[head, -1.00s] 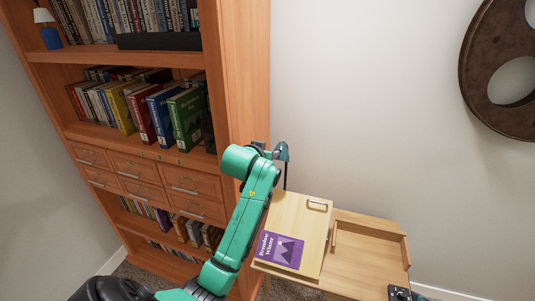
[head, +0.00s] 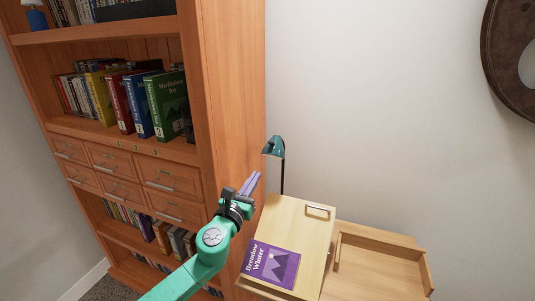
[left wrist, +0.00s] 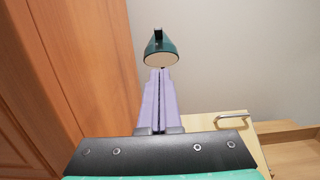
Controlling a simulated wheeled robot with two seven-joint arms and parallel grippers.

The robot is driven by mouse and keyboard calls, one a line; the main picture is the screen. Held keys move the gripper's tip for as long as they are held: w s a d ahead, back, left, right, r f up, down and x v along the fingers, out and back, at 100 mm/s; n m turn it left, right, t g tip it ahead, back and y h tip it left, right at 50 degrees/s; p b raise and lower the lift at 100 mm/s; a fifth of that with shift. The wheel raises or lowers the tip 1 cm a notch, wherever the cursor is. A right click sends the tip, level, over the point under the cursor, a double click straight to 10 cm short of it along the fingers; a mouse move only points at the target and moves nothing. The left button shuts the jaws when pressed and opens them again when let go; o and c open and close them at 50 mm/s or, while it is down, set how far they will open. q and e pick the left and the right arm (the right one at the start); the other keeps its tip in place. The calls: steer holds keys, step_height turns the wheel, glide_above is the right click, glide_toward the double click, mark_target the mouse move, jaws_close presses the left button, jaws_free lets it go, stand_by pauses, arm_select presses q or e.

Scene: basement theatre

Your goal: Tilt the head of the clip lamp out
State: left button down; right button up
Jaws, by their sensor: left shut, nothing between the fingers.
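The clip lamp has a dark teal head (head: 274,147) on a thin black stem (head: 283,178) that rises behind the wooden desk top. Its head also shows in the left wrist view (left wrist: 161,47), straight ahead of the fingertips, with its pale underside toward the camera. My left gripper (head: 254,178) is shut and empty, its purple fingers together. It is left of the stem and below the lamp head, apart from the head in the head view. In the left wrist view the fingertips (left wrist: 159,72) appear just under the head's lower rim; I cannot tell the gap. My right gripper is out of view.
A purple book (head: 270,265) lies on the light wooden lid (head: 297,226), which has a metal handle (head: 317,211). An open wooden tray part (head: 377,268) is to its right. A tall bookcase (head: 233,100) stands close on the left. The wall behind is bare near the lamp.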

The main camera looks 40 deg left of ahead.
arm_select(q)
glide_toward(271, 144)
step_height(271, 144, down, 3)
steer(key=w+a, duration=0.1)
steer(key=w, duration=0.2)
steer(key=w+r+p, duration=0.1)
steer(key=w+a+r+p, duration=0.1)
steer(key=r+p, duration=0.1)
steer(key=shift+w+a+r, duration=0.1)
steer(key=shift+w+r, duration=0.2)
steer(key=shift+w, duration=0.1)
